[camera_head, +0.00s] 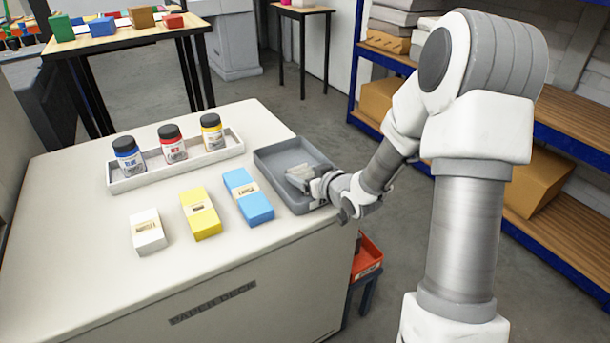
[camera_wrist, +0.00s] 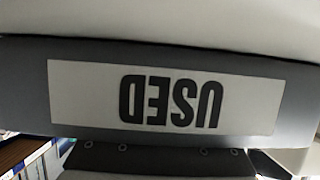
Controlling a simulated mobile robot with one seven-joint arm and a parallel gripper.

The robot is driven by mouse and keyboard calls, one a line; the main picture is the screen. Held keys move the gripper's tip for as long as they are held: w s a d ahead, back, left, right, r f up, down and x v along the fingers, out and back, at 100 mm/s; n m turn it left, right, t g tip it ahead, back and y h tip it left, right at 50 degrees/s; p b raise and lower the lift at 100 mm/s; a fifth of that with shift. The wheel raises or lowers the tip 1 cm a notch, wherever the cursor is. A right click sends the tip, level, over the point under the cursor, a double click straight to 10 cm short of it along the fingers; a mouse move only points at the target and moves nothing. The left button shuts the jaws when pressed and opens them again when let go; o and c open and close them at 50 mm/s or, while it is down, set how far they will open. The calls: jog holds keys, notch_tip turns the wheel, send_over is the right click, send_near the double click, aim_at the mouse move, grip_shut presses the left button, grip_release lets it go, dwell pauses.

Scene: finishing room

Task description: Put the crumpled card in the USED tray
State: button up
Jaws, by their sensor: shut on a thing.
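The grey USED tray (camera_head: 268,157) lies at the right end of the pale desk. The wrist view shows its front wall close up, with the white USED label (camera_wrist: 85,95) upside down. My gripper (camera_head: 309,181) is at the tray's front right, over its rim. It is shut on a small pale grey piece, apparently the crumpled card (camera_head: 297,172), which shows at the fingertips above the tray floor. Whether the card touches the tray cannot be told. The fingertips are hard to make out, and the wrist view does not clearly show the card.
Blue (camera_head: 248,197), yellow (camera_head: 200,214) and white (camera_head: 147,231) blocks lie on the desk (camera_head: 90,275), left of the tray. Behind them, a white rack (camera_head: 190,161) holds three paint jars. A red bin (camera_head: 367,258) stands below the desk's right edge. Blue-framed shelves (camera_head: 575,226) stand at right.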

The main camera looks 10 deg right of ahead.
jog(key=o, duration=1.3)
jog(key=shift+f, duration=0.1)
jog(key=shift+c, duration=0.2)
jog(key=shift+s+d+r+p, duration=0.1)
jog(key=shift+s+r+p, duration=0.1)
jog(key=shift+r+p, duration=0.15)
jog(key=p+v, duration=0.2)
jog(key=v, duration=0.9)
jog(key=shift+s, duration=0.3)
